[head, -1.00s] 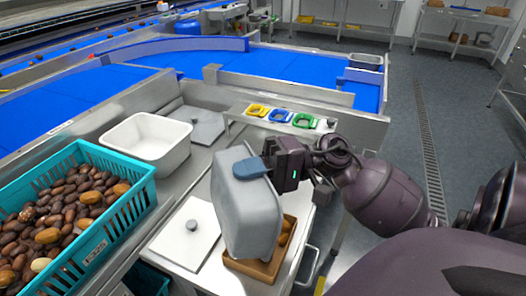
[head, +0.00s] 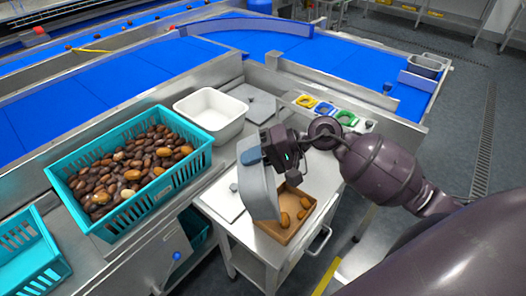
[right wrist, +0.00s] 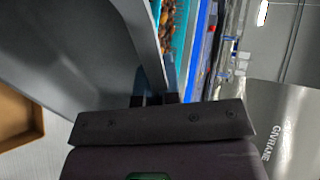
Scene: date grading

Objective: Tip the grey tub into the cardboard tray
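The grey tub (head: 259,195) is tipped steeply on its side above the cardboard tray (head: 272,234). My right gripper (head: 257,156) is shut on the tub's upper rim; its blue fingertip lies against the wall. Several brown dates (head: 285,219) lie in the cardboard tray. The tub hides the tray's left part, and I cannot see whether dates are still inside the tub. In the right wrist view the tub wall (right wrist: 75,50) fills the upper left, with a corner of the tray (right wrist: 14,118) at the left edge. My left gripper is not in view.
A teal crate (head: 105,222) full of dates and a white tub (head: 212,112) stand to the left. A pale lid (head: 222,199) with a knob lies beside the grey tub. Yellow, blue and green holders (head: 325,109) sit behind my right arm. An empty teal crate (head: 30,262) is at lower left.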

